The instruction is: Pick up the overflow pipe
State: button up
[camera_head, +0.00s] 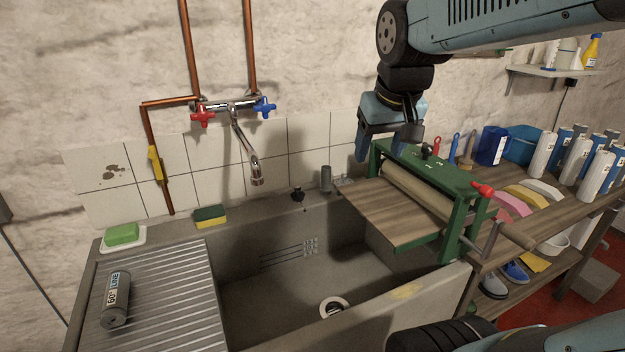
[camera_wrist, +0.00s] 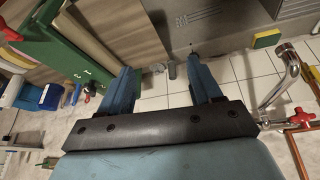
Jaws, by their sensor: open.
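The overflow pipe appears to be the short grey upright cylinder (camera_head: 326,178) on the sink's back ledge, against the white tiles. In the wrist view the grey cylinder (camera_wrist: 172,70) shows small between my fingers, beyond them. My gripper (camera_head: 386,150) is open and empty, high to the right of the cylinder, above the green roller press, and apart from it. Both blue fingers (camera_wrist: 160,72) are spread in the wrist view.
A green roller press (camera_head: 435,165) with a wooden board (camera_head: 390,215) covers the sink's right side. A chrome tap (camera_head: 250,160) hangs left of the cylinder. A small black plug (camera_head: 298,193) stands close by on the ledge. The sink basin (camera_head: 280,290) is open and empty.

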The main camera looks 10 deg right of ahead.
jog(key=w+g, duration=0.1)
jog(key=w, duration=0.8)
jog(key=g, duration=0.3)
send_near(325, 168)
jog(key=shift+w+d+f+g+y, duration=0.3)
jog(key=shift+w+d+f, duration=0.05)
jog(key=shift+w+f, duration=0.05)
notch_tip(325, 168, down, 8)
jog(key=shift+f, duration=0.15)
jog(key=shift+s+d+f, duration=0.1)
jog(key=shift+f, duration=1.2)
jog(key=shift+d+f, duration=0.1)
jog(key=shift+f, duration=1.2)
jog(key=c, duration=1.1)
